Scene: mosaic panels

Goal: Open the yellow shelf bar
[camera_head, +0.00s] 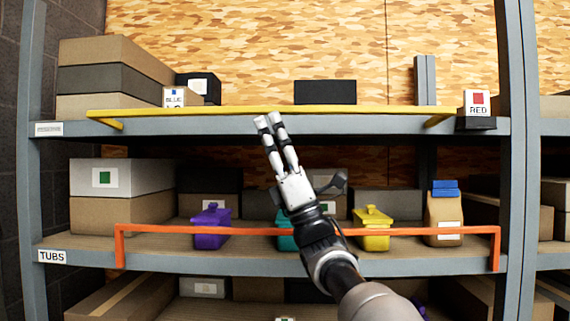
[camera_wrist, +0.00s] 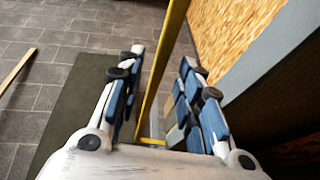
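The yellow shelf bar (camera_head: 300,110) runs across the front of the upper shelf, with a bent end at each side. My gripper (camera_head: 268,120) points up at it, its fingertips at or just below the middle of the bar. In the wrist view the yellow bar (camera_wrist: 170,45) shows in the gap between the fingers of my gripper (camera_wrist: 162,58). The fingers are apart, with space on both sides of the bar. I cannot tell whether the bar lies between the fingertips or just beyond them. No finger visibly presses on it.
An orange bar (camera_head: 400,231) crosses the lower shelf behind my arm, before purple (camera_head: 210,228), teal and yellow (camera_head: 372,230) tubs. A blue-labelled box (camera_head: 174,97) and red-labelled box (camera_head: 477,103) stand on the upper shelf. Grey uprights (camera_head: 509,160) flank the shelves.

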